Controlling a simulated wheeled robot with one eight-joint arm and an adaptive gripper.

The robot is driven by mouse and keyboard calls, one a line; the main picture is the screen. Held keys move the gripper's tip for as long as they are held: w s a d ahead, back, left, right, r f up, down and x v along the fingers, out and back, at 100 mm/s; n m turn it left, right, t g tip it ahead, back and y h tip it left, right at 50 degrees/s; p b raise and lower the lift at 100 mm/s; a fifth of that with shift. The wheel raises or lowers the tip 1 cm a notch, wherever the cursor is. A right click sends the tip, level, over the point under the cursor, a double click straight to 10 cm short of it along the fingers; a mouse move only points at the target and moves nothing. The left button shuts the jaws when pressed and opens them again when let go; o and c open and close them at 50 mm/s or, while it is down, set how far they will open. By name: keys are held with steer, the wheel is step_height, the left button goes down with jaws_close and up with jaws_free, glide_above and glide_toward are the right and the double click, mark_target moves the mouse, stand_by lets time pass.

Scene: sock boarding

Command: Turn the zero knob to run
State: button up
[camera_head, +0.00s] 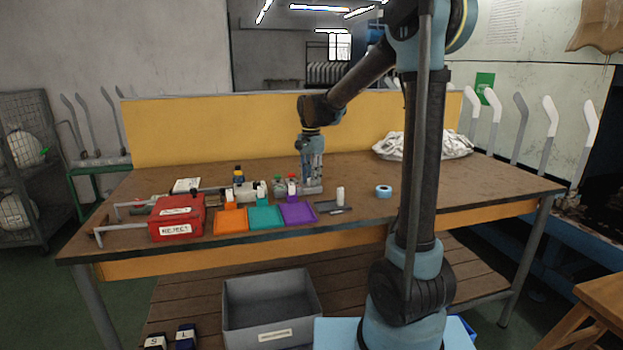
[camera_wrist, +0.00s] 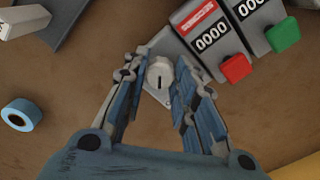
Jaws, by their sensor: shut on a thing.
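The zero knob (camera_wrist: 159,74) is a small pale round knob with a black mark, set on a light grey plate (camera_wrist: 157,101). In the wrist view it sits between the two fingers of my gripper (camera_wrist: 158,70), which is shut on it. I cannot read any label beside the knob, so its setting is unclear. In the head view my gripper (camera_head: 310,180) reaches down to the back middle of the bench, and the knob is hidden there.
Beside the plate, two counters show zeros, one with a red button (camera_wrist: 235,68), one with a green button (camera_wrist: 283,35). A blue tape roll (camera_head: 383,191) and a white cylinder (camera_head: 340,196) stand to the right. Coloured trays (camera_head: 265,217) and a red REJECT box (camera_head: 177,217) lie left.

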steer(key=n, duration=0.8)
steer(key=shift+n, duration=0.4)
steer(key=n, duration=0.4)
steer(key=shift+d, duration=0.1)
steer(key=n, duration=0.4)
steer(key=shift+w+n, duration=0.1)
steer(key=shift+n, duration=0.2)
steer(key=shift+d, duration=0.1)
steer(key=o, duration=0.8)
